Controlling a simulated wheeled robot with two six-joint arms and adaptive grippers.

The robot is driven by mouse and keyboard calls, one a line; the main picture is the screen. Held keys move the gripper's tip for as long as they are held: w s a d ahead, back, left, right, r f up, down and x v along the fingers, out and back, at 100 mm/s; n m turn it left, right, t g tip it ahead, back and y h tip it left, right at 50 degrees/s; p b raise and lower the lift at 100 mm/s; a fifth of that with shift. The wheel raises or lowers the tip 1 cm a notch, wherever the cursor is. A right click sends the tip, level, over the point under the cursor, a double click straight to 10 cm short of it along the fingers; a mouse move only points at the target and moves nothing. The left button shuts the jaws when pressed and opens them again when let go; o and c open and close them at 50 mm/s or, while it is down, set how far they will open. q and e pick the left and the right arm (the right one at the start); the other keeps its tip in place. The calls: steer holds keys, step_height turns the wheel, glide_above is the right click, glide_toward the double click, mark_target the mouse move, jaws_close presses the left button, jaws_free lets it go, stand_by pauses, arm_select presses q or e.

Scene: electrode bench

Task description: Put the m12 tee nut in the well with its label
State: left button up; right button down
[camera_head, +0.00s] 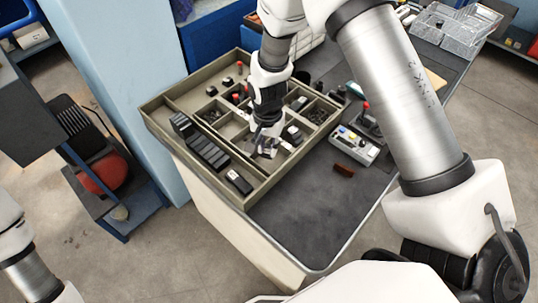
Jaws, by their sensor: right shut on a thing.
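A beige divided tray (158,117) sits on the dark bench, with wells of different sizes. My right gripper (266,150) reaches down from above into the middle-front wells. It is shut on a small part, mostly hidden by the fingers and too small to identify as the m12 tee nut. Small dark parts lie in several wells, and a row of black blocks (201,145) lies in the long left compartment. I cannot read any labels. Only a piece of my left arm shows at the lower left; its gripper is out of view.
A grey control box (354,146) with knobs stands right of the tray, with a red-topped joystick (367,115) behind it. A small brown block (344,170) lies nearby. The front of the dark bench (310,215) is clear. Clear bins (457,30) stand at the back right.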

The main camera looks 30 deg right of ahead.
mark_target(269, 155)
steer(key=f, duration=0.4)
steer(key=shift+d+f, duration=0.35)
steer(key=shift+f, duration=0.05)
steer(key=shift+a, duration=0.15)
steer(key=c, duration=1)
jaws_free()
steer(key=shift+f, duration=0.1)
steer(key=shift+r, duration=0.35)
step_height(269, 155, up, 12)
steer(key=shift+f+b, duration=0.15)
steer(key=shift+b, duration=0.35)
